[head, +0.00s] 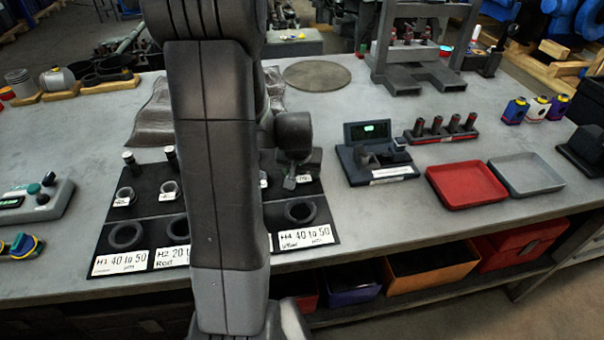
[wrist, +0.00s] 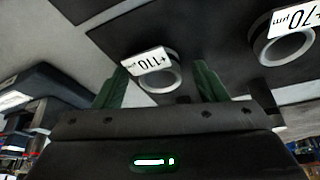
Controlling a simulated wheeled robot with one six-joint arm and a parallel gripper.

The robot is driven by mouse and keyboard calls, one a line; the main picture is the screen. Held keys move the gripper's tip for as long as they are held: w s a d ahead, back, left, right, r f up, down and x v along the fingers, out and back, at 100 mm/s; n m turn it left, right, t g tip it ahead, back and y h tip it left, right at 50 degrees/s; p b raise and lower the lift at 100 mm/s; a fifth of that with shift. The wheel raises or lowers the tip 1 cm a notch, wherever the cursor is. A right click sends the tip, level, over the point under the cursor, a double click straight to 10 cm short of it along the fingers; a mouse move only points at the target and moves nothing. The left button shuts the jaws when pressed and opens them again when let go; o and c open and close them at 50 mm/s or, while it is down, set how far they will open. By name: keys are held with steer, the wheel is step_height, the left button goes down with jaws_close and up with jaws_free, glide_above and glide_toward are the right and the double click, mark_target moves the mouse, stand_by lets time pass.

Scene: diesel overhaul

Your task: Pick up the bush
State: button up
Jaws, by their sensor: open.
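A metal ring-shaped bush with a white "+110 µm" tag (wrist: 174,80) lies on the dark mat in the wrist view. My gripper (wrist: 161,70) is open, with its two green fingers on either side of this bush and gaps between. I cannot tell whether its tips are level with the bush. A second bush, tagged "+70 µm" (wrist: 289,50), lies to the right. In the head view my gripper (head: 297,168) is over the mat's right part, and my arm hides the middle. Two more tagged bushes, one at left (head: 124,196) and one beside it (head: 169,190), show there.
The black mat (head: 147,238) has larger rings along its front with cards such as "H1 40 to 50". A gauge with a green display (head: 375,160) stands right of the mat. A red tray (head: 467,186) and grey tray (head: 526,174) lie further right. A round plate (head: 317,75) lies behind.

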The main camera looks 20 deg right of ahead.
steer(key=shift+w+f, duration=0.1)
steer(key=shift+f, duration=0.2)
steer(key=c, duration=1)
steer(key=shift+c, duration=0.2)
steer(key=shift+r, duration=0.15)
